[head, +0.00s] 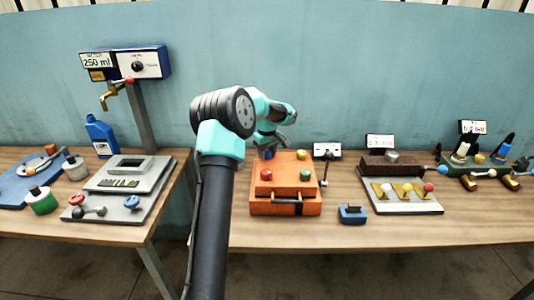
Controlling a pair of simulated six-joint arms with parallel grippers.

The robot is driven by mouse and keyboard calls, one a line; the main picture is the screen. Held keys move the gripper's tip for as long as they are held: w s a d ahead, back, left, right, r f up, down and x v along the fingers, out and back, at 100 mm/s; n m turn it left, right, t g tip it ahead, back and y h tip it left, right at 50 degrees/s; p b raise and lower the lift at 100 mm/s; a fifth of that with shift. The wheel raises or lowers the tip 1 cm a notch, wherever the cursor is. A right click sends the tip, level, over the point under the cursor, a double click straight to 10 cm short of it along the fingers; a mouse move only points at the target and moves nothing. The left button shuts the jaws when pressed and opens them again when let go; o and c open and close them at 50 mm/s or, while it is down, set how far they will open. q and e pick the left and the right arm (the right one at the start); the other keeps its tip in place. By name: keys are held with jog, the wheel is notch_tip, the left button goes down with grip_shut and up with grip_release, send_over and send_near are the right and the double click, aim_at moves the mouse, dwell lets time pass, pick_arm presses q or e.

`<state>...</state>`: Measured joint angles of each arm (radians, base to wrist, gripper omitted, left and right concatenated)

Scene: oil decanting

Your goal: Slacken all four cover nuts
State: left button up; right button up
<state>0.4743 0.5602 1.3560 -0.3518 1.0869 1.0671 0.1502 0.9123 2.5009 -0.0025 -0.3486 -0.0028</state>
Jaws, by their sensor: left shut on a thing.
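The orange box (285,205) stands on the right-hand table with its cover on top. A red nut (266,175) is at the cover's near left, a green nut (305,175) at its near right and a yellow nut (302,155) at its far right. My left gripper (268,148) points down at the cover's far left corner, shut on the far left nut (268,154), which looks blue and is mostly hidden. My arm blocks part of the view left of the box. My right gripper is not in view.
A small blue block (352,214) lies right of the box, and a dark upright lever (326,165) stands close to its right side. A white tray with coloured knobs (405,195) is farther right. A gap separates the two tables.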

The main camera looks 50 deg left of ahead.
aim_at(267, 151)
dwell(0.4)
pick_arm(q)
jog(key=o, duration=0.9)
jog(key=shift+r, duration=0.1)
notch_tip(267, 151, up, 17)
jog(key=shift+r, duration=0.1)
dwell(0.4)
